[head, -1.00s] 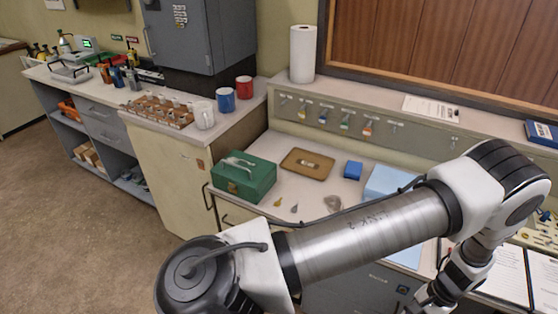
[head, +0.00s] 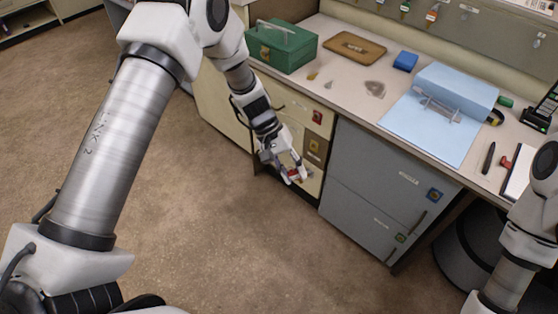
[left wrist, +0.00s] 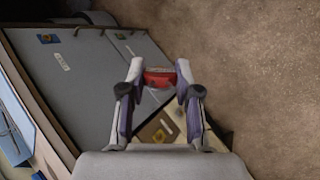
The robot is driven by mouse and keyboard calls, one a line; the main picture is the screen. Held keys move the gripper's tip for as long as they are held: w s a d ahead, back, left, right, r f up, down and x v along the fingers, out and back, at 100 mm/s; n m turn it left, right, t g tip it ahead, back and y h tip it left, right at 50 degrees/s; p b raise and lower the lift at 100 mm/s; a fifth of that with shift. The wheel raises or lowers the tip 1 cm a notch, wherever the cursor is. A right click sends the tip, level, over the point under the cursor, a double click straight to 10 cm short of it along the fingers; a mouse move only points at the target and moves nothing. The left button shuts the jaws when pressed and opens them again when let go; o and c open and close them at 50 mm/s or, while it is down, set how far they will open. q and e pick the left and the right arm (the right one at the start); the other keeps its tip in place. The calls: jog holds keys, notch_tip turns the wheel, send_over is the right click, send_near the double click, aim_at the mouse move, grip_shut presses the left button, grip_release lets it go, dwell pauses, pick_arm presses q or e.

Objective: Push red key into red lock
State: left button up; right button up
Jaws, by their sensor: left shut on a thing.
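My left gripper (head: 293,175) is low in front of the cabinet under the counter, shut on the red key (left wrist: 159,79). The key's red part shows between the fingertips in the left wrist view; its shaft is hard to make out. The red lock (head: 317,117) is on a drawer front, above and a little right of the gripper in the head view. The key is apart from this lock. A yellow lock (head: 313,146) sits below it, nearer the gripper, and also shows in the left wrist view (left wrist: 161,134). My right gripper is out of view.
Grey doors right of the drawers carry a blue lock (head: 434,194) and another small lock (head: 400,238). On the counter are a green box (head: 290,48), a brown tray (head: 343,51) and a blue binder (head: 455,92). Open floor lies in front.

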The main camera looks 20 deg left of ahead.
pick_arm(q)
jog(key=w+f+n+t+h+b, duration=0.2)
jog(key=w+f+t+h+b, duration=0.3)
jog(key=b, duration=0.7)
jog(key=n+t+b, duration=0.5)
jog(key=t+b, duration=0.5)
jog(key=b, duration=0.9)
send_near(319, 115)
jog(key=shift+d, duration=1.25)
jog(key=shift+w+d+f+b, duration=0.25)
jog(key=shift+w+f, duration=0.05)
jog(key=shift+w, duration=0.2)
jog(key=shift+w+d+f+b, duration=0.2)
jog(key=shift+w+f+b, duration=0.05)
jog(key=shift+w, duration=0.25)
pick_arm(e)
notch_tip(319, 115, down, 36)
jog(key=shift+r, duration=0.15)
pick_arm(q)
jog(key=shift+b, duration=0.6)
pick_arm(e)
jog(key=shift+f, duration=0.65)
